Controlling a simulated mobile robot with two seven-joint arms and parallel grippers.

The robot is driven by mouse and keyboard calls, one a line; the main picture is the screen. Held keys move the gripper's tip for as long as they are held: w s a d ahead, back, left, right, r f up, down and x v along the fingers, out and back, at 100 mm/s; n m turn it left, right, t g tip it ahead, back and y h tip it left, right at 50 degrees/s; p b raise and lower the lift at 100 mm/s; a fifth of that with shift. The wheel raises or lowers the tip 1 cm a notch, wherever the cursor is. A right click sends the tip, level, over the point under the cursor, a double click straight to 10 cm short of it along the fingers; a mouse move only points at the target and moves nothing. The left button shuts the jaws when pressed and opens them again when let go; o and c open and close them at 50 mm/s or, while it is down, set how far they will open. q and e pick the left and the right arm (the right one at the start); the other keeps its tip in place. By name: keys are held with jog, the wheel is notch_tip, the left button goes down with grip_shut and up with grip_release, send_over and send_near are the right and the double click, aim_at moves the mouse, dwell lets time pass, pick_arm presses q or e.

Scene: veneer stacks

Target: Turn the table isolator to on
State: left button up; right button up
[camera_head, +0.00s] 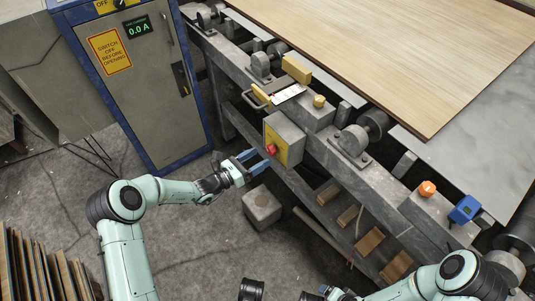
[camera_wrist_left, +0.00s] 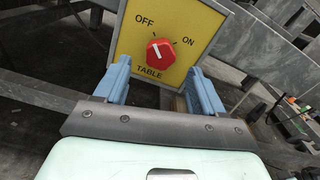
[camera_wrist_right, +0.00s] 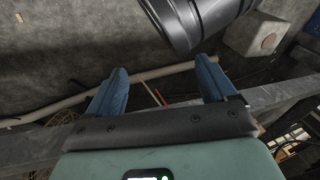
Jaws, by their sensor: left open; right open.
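The table isolator is a yellow plate on a grey box (camera_head: 284,140) fixed to the side of the table frame. Its red knob (camera_head: 271,149) faces my left gripper (camera_head: 252,161), which is open, with its blue fingers just short of the plate. In the left wrist view the red knob (camera_wrist_left: 160,52) sits above and between the open fingers, with nothing gripped. The knob's white mark points up and left, toward the OFF side; ON is printed to the right and TABLE below. My right gripper (camera_wrist_right: 165,85) is open and empty, over the floor.
A blue-edged cabinet (camera_head: 140,80) with a 0.0 A display stands left of the table. A grey block (camera_head: 262,207) lies on the floor below the isolator. The table frame carries an orange button (camera_head: 427,188) and a blue device (camera_head: 465,209). Veneer sheets (camera_head: 20,265) stand at lower left.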

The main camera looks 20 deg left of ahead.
aim_at(269, 152)
pick_arm(q)
jog(key=shift+b+x, duration=0.45)
jog(key=shift+x, duration=1.9)
pick_arm(e)
jog(key=shift+w+d+f, duration=0.45)
jog(key=shift+w+f, duration=0.2)
jog(key=shift+f, duration=0.05)
pick_arm(q)
jog(key=c, duration=1.1)
jog(key=shift+o, duration=0.2)
